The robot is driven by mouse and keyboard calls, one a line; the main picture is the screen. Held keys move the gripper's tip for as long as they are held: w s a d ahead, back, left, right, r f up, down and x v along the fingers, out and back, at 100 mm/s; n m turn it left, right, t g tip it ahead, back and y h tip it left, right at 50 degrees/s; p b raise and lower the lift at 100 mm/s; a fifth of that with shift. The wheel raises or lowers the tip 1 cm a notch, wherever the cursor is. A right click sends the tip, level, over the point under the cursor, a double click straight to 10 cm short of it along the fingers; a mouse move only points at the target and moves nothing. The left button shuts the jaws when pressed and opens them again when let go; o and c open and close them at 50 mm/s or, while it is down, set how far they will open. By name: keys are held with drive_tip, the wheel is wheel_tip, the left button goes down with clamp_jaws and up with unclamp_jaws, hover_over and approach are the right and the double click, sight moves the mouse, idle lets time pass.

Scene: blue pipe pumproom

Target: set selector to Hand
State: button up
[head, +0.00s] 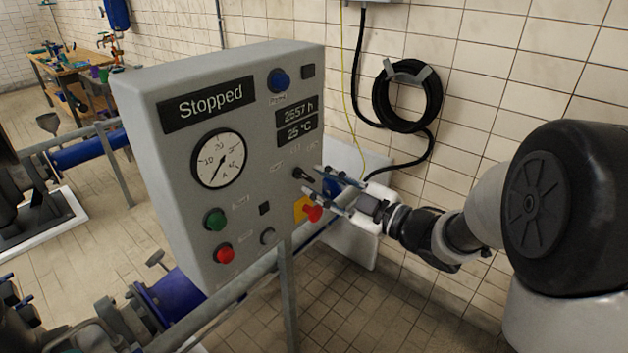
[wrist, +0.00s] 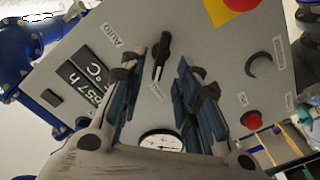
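The selector is a small black lever knob (head: 299,173) on the right part of the grey control panel (head: 262,120). In the wrist view the black knob (wrist: 162,52) stands nearly upright in the picture. An AUTO label (wrist: 115,35) is to its left; the small label by its lower end is too small to read. My gripper (head: 311,179) is at the panel's face, close to the knob. In the wrist view my gripper (wrist: 160,72) has its two fingers apart, one on each side of the knob. I cannot tell whether either finger touches it.
A red button on a yellow plate (head: 304,209) lies just below my gripper. The panel also has a gauge (head: 219,160), green (head: 214,219) and red (head: 224,254) buttons, and a "Stopped" display (head: 208,104). A tiled wall with a hose coil (head: 383,97) stands behind.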

drive_tip(key=v, duration=0.9)
drive_tip(key=w+d+r+m+t+h, duration=0.35)
drive_tip(key=d+m+h, duration=0.3)
drive_tip(key=h, duration=0.35)
drive_tip(key=s+d+f+m+g+h, duration=0.1)
drive_tip(key=s+d+m+g+h, duration=0.1)
drive_tip(key=s+d+m+h, duration=0.35)
drive_tip(key=s+a+f+m+g, duration=0.1)
drive_tip(key=s+f+m+g, duration=0.1)
drive_tip(key=s, duration=0.6)
drive_tip(key=s+a+f+m+g+y, duration=0.1)
drive_tip(key=s+a+f+m+g, duration=0.1)
drive_tip(key=s, duration=0.6)
drive_tip(key=s+a+f+m+g, duration=0.2)
drive_tip(key=s+f+m+g, duration=0.1)
drive_tip(key=s, duration=0.5)
drive_tip(key=shift+f+g, duration=0.2)
drive_tip(key=shift+g, duration=0.25)
